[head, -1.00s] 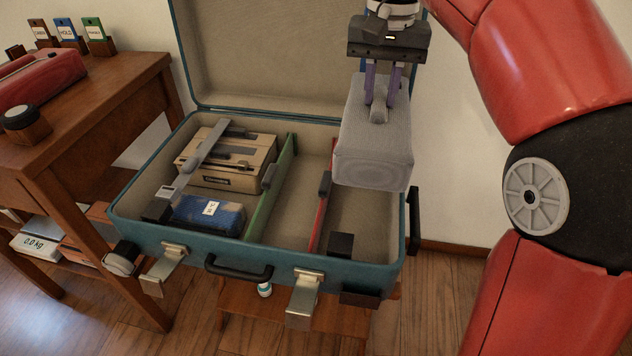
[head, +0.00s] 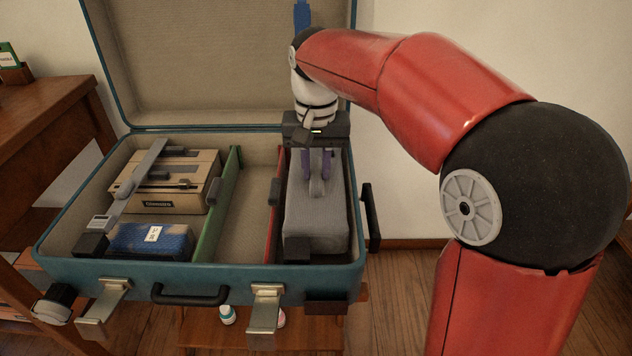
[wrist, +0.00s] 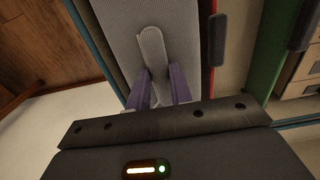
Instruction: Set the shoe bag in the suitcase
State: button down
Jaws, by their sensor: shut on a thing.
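The shoe bag is a grey woven block (head: 317,222) with a grey strap on top; it also shows in the wrist view (wrist: 190,40). It sits down inside the right compartment of the open teal suitcase (head: 190,278), between the red divider (head: 274,215) and the right wall. Whether its underside touches the floor is hidden. My gripper (head: 319,175), with purple fingers, is shut on the strap of the bag from above. The fingers also show at the strap in the wrist view (wrist: 158,88).
The left compartment holds a tan box (head: 172,180), a blue packet (head: 150,240) and a long grey strap-like bar (head: 132,182). A green divider (head: 218,205) stands beside the empty middle compartment. The raised lid (head: 220,60) is behind. A wooden desk (head: 45,120) stands at left.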

jog(key=shift+f+b, duration=0.3)
jog(key=shift+f, duration=1.45)
jog(key=shift+f, duration=0.15)
jog(key=c, duration=1.3)
grip_release()
jog(key=shift+o, duration=0.2)
notch_tip(320, 180, up, 12)
jog(key=p, duration=0.2)
jog(key=shift+f+p, duration=0.2)
jog(key=shift+p, duration=0.2)
jog(key=shift+d+r, duration=0.1)
jog(key=shift+r, duration=0.25)
